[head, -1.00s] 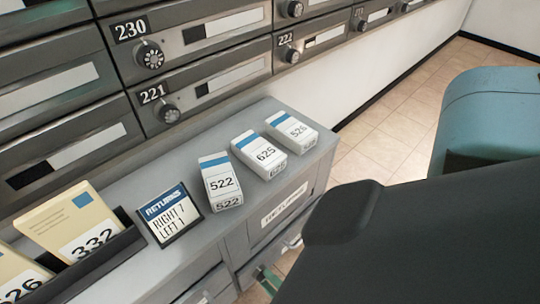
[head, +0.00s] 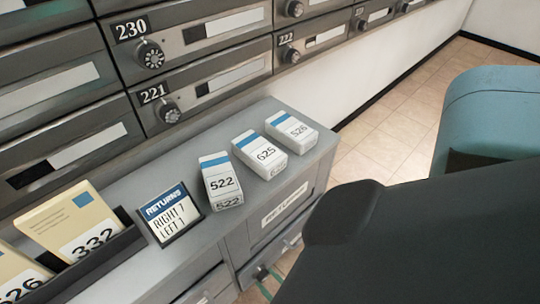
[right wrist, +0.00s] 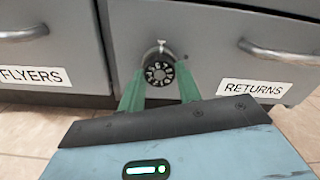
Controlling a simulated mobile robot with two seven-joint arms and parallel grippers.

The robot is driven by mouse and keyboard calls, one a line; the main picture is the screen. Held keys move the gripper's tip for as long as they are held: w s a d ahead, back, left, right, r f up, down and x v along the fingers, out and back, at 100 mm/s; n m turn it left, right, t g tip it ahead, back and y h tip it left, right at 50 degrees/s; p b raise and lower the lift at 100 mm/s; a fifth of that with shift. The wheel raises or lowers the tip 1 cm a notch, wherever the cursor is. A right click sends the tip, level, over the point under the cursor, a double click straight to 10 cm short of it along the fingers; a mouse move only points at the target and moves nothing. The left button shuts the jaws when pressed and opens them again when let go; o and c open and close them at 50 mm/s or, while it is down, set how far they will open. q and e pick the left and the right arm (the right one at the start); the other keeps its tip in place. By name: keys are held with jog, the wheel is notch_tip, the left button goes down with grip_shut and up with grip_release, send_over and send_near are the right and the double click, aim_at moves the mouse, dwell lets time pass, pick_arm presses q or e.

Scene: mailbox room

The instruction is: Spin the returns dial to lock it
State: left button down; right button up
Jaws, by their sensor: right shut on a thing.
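The returns dial (right wrist: 158,73) is a small round black knob with pale numerals, on the grey front left of the RETURNS label (right wrist: 252,88). A small pale marker stands above it. In the right wrist view the green fingers of my right gripper (right wrist: 160,82) are closed on the dial, one at each side. In the head view only a bit of green finger shows low beside the cabinet, mostly hidden by my dark arm. A card (head: 168,214) on the cabinet top reads RETURNS, RIGHT 7, LEFT 1. My left gripper is not in view.
Handles (right wrist: 280,52) stick out on both sides of the dial, with a FLYERS label (right wrist: 35,77) at left. Three white boxes (head: 222,182) and a black holder of envelopes (head: 92,262) stand on the cabinet top (head: 190,262). Numbered mailboxes line the wall.

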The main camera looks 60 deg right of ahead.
jog(key=shift+w+m, duration=0.1)
jog(key=shift+m, duration=0.9)
jog(key=o, duration=1)
jog(key=shift+s, duration=0.2)
jog(key=p+v, duration=0.1)
jog(key=v, duration=0.6)
jog(key=shift+s, duration=0.25)
jog(key=shift+a, duration=0.1)
